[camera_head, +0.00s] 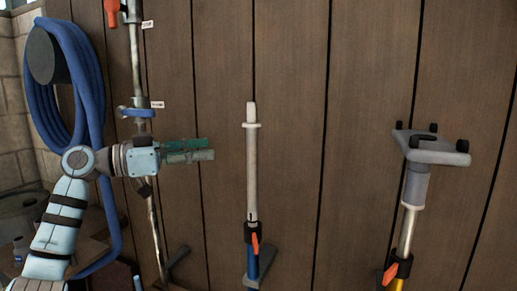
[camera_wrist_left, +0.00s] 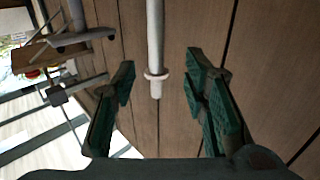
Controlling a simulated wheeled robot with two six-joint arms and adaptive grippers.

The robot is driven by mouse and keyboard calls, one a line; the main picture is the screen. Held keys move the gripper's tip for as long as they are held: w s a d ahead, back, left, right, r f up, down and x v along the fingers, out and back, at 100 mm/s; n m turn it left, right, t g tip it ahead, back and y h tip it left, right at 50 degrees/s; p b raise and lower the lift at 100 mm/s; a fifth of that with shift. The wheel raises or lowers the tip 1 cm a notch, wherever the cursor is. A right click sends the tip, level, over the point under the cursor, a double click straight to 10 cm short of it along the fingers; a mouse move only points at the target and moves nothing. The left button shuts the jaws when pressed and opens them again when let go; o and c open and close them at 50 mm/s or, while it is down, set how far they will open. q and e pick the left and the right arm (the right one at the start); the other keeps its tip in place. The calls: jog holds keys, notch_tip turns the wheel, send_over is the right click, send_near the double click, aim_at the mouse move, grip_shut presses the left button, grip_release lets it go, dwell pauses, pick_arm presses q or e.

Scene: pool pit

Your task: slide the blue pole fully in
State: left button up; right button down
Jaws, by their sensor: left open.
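The blue pole (camera_head: 253,268) stands upright against the wooden wall at the bottom middle of the head view. A pale inner tube (camera_head: 252,185) sticks up out of it, with a white collar and tip on top. A black clamp with an orange lever (camera_head: 255,243) sits at the joint. My left gripper (camera_head: 212,150) is open and empty, left of the tube and apart from it, a little below the collar's height. In the left wrist view the tube (camera_wrist_left: 155,35) with its collar shows upside down between the open green fingers (camera_wrist_left: 160,85). My right gripper is out of view.
A yellow pole (camera_head: 398,284) with a grey head (camera_head: 432,150) stands at the right. A metal pipe (camera_head: 135,60) with an orange handle and a coiled blue hose (camera_head: 95,85) are at the left. The wooden wall (camera_head: 300,80) is close behind; space right of the tube is clear.

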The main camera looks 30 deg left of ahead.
aim_at(252, 146)
pick_arm(q)
jog(key=w+d+p, duration=0.2)
jog(key=d, duration=0.1)
jog(key=w+d+r+p, duration=0.1)
jog(key=shift+w+d+r, duration=0.1)
jog(key=shift+w+d, duration=0.15)
jog(key=shift+d, duration=0.1)
jog(key=x, duration=0.2)
jog(key=p+x, duration=0.1)
jog(key=x, duration=0.1)
jog(key=f+x, duration=0.1)
jog(key=x, duration=0.1)
jog(key=shift+w, duration=0.5)
jog(key=shift+s, duration=0.1)
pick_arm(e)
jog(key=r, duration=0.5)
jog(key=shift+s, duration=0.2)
pick_arm(q)
jog(key=shift+s+a, duration=0.1)
jog(key=shift+s, duration=0.05)
grip_shut()
